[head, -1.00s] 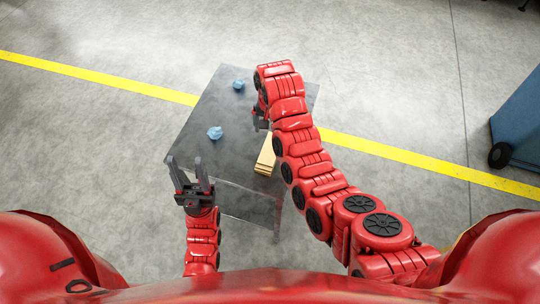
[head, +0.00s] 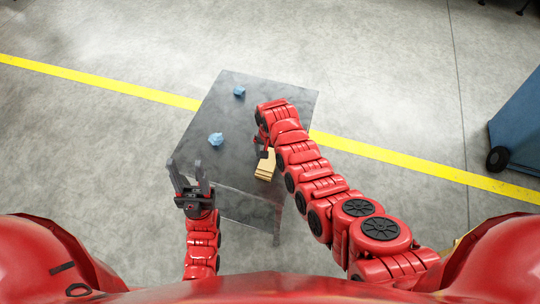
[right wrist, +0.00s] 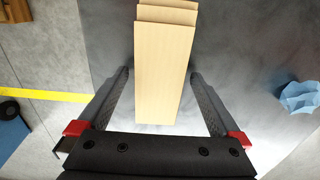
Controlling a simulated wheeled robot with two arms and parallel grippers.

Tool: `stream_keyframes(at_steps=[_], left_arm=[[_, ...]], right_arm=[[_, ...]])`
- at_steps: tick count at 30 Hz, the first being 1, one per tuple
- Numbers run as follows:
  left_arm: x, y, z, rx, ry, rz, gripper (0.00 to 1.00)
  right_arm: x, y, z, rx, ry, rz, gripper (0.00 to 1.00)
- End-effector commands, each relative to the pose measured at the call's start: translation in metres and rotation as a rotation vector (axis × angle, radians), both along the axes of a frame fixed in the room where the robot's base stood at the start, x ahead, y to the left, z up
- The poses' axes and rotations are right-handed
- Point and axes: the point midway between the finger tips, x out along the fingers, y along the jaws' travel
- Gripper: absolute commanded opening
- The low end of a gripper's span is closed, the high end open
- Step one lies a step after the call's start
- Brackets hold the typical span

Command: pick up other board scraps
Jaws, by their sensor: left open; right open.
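A small stack of tan board scraps (head: 266,165) lies on the dark grey table near its right edge, partly hidden by my right arm. In the right wrist view the boards (right wrist: 163,70) are slightly fanned, and their near end lies between the open fingers. My right gripper (head: 262,150) is open just above the stack; its fingers (right wrist: 162,85) stand either side of the boards with gaps. My left gripper (head: 188,172) is open and empty over the table's left front edge.
Two crumpled blue pieces lie on the table (head: 232,172), one at the left middle (head: 216,139) and one at the back (head: 239,91). A blue wheeled cart (head: 520,125) stands on the floor at far right. The table's back right is clear.

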Motion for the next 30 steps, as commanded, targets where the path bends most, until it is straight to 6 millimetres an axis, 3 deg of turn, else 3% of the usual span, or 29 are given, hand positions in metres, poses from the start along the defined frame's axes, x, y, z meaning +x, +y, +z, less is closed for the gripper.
stream_keyframes(at_steps=[6,19,30], left_arm=[[0.0,0.0,-0.0002,0.0,0.0,0.0,0.5],[0.0,0.0,-0.0002,0.0,0.0,0.0,0.5],[-0.0001,0.0,-0.0017,0.0,0.0,0.0,0.5]], right_arm=[[0.0003,0.0001,-0.0001,0.001,-0.001,0.0,1.0],[0.0006,0.0002,0.0004,0.001,-0.001,0.0,0.23],[0.0013,0.0005,0.0018,0.001,-0.003,0.0,0.21]])
